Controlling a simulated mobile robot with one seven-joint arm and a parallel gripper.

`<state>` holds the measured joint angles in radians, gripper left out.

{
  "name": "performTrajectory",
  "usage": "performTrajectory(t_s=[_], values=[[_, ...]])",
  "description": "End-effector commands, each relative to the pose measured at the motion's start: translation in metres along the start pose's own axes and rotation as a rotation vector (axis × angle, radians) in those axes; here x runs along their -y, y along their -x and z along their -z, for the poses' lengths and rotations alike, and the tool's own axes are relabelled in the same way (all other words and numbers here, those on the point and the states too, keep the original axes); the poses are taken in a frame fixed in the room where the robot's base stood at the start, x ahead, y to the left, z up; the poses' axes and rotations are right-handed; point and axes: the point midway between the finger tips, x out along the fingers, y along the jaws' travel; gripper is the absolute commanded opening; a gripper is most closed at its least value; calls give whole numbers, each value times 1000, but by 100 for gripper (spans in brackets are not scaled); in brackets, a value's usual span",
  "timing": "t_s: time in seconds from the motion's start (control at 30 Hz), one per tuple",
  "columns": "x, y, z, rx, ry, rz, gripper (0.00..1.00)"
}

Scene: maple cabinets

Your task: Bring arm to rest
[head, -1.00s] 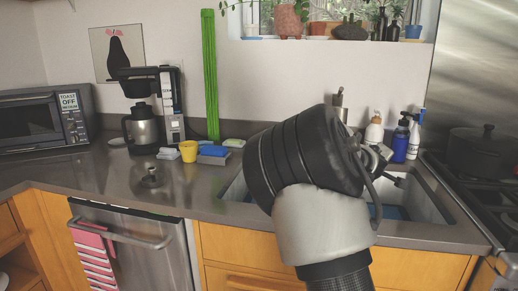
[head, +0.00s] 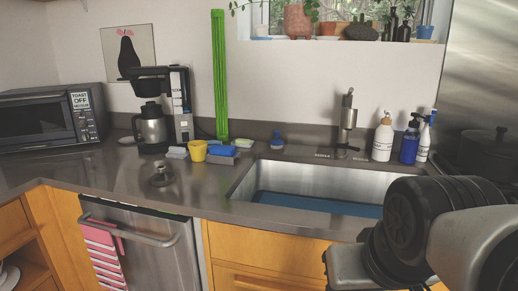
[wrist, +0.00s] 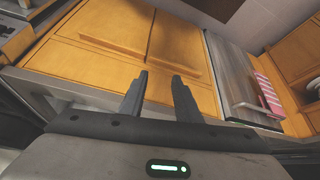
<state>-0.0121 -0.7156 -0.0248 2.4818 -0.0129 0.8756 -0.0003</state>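My arm shows at the lower right of the head view, folded in front of the counter. My gripper (wrist: 158,97) is in the wrist view, its two dark fingers apart with nothing between them. Beyond the fingers are the maple cabinet fronts (wrist: 120,65). The fingertips do not show clearly in the head view.
The sink (head: 300,180) is set in the grey counter (head: 115,185). Soap bottles (head: 383,138) stand behind it at the right. The dishwasher (head: 150,255) carries a striped towel (head: 103,255).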

Motion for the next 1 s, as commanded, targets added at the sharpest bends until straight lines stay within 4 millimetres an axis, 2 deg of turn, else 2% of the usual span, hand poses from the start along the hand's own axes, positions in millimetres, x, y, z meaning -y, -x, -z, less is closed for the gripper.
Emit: performTrajectory(t_s=[0.03, 0.1, 0.27, 0.43, 0.7, 0.8, 0.9, 1.0], values=[[5, 4, -14, 5, 5, -4, 30], [6, 26, 0, 10, 4, -2, 30], [5, 55, 16, 10, 5, -1, 30], [5, 96, 39, 9, 5, -1, 30], [6, 192, 92, 8, 5, -1, 30], [6, 220, 107, 9, 5, -1, 30], [6, 238, 117, 9, 5, -1, 30], [6, 246, 121, 9, 5, -1, 30]])
